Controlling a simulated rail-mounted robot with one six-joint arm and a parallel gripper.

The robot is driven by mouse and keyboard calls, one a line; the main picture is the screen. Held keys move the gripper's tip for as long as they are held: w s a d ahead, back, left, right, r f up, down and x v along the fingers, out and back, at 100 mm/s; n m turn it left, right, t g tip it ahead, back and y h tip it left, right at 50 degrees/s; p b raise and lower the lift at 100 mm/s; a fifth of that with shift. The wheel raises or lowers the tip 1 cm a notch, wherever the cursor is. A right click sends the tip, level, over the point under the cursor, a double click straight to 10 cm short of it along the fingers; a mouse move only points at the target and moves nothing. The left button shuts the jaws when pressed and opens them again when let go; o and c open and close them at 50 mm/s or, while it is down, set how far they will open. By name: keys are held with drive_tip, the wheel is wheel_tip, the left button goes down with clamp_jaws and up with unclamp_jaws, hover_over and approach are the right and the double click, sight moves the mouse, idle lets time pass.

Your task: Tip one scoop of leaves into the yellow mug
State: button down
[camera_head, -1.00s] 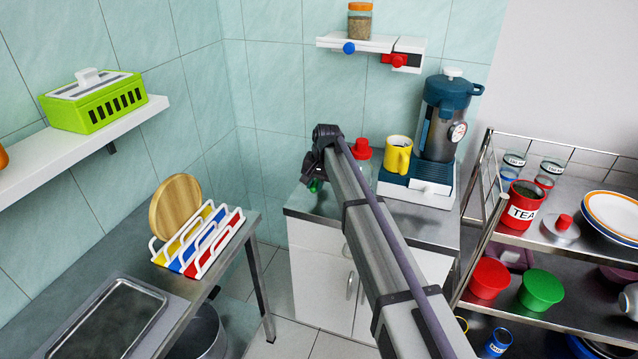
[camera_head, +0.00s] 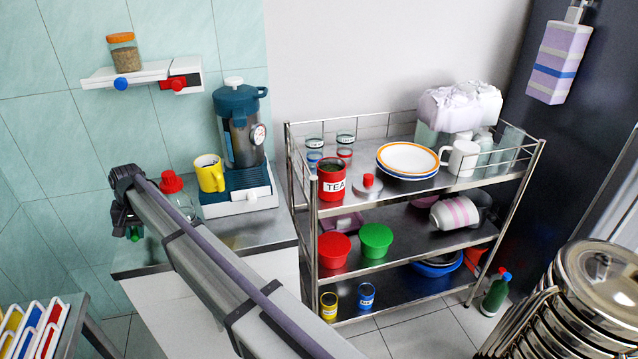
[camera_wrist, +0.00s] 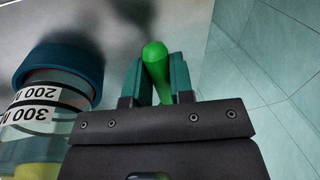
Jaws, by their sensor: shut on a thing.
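The yellow mug (camera_head: 209,174) stands upright on the blue-and-white base of the urn, at the back counter. The red TEA tin (camera_head: 332,182) stands open on the cart's top shelf, with dark leaves showing inside. My gripper (camera_head: 134,232) is left of and below the mug, over the counter's left side. In the wrist view its teal fingers are shut on a bright green, round-ended handle (camera_wrist: 156,68). The rest of the held thing is hidden, so I cannot tell whether it is a scoop or carries leaves.
A blue urn (camera_head: 238,125) stands behind the mug. A clear vessel (camera_head: 183,206) with a red top is close to my arm. A blue-rimmed measuring vessel (camera_wrist: 48,105) sits left of my fingers. The tin's lid (camera_head: 367,188) lies beside the tin. A tiled wall (camera_wrist: 270,70) is near.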

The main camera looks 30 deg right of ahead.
idle(0.6)
drive_tip(key=c, duration=1.6)
unclamp_jaws()
clamp_jaws()
